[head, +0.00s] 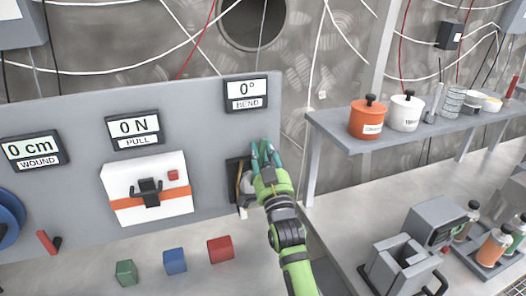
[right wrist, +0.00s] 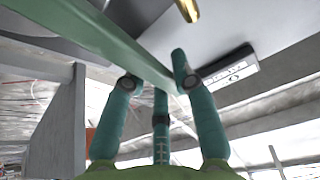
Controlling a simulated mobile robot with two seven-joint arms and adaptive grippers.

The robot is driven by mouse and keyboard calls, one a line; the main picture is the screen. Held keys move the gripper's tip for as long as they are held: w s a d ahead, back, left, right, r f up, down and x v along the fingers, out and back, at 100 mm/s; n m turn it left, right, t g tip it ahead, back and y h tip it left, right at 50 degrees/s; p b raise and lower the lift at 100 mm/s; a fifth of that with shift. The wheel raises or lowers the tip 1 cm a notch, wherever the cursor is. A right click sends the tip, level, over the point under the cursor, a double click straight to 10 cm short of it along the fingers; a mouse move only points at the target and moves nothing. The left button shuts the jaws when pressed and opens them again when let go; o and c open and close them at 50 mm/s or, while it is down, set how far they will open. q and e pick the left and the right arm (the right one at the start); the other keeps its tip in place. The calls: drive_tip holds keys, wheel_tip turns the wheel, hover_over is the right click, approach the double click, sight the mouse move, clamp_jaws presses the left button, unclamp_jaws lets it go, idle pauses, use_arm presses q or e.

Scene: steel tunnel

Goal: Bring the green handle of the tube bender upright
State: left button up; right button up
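The tube bender (head: 233,180) is a dark unit on the grey panel, under a display reading 0° BEND (head: 246,93). My right gripper (head: 265,150) is in front of its right side and hides much of it, including the handle. In the right wrist view, the green handle (right wrist: 105,45) runs from the upper left down to between the fingertips of my right gripper (right wrist: 157,76). The fingertips lie close on both sides of its end; I cannot tell if they press on it. A brass-coloured tube end (right wrist: 188,8) shows above. My left gripper is not in view.
Green (head: 126,273), blue (head: 175,261) and red (head: 220,249) cubes lie before the panel. A white box with an orange band (head: 125,205) is mounted left of the bender. A shelf (head: 340,136) with pots and a bench with a grey machine (head: 400,265) stand at right.

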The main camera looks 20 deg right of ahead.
clamp_jaws()
drive_tip(key=shift+a+r+n, duration=0.1)
drive_tip(key=shift+a+n, duration=0.1)
drive_tip(key=shift+n, duration=0.2)
drive_tip(key=a+n+y, duration=0.2)
drive_tip(key=n, duration=0.1)
drive_tip(key=shift+s+r, duration=0.1)
drive_tip(key=o, duration=0.6)
unclamp_jaws()
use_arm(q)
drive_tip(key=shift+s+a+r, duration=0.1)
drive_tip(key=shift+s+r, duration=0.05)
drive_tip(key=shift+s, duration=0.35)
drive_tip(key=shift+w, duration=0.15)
use_arm(e)
drive_tip(key=v, duration=1.2)
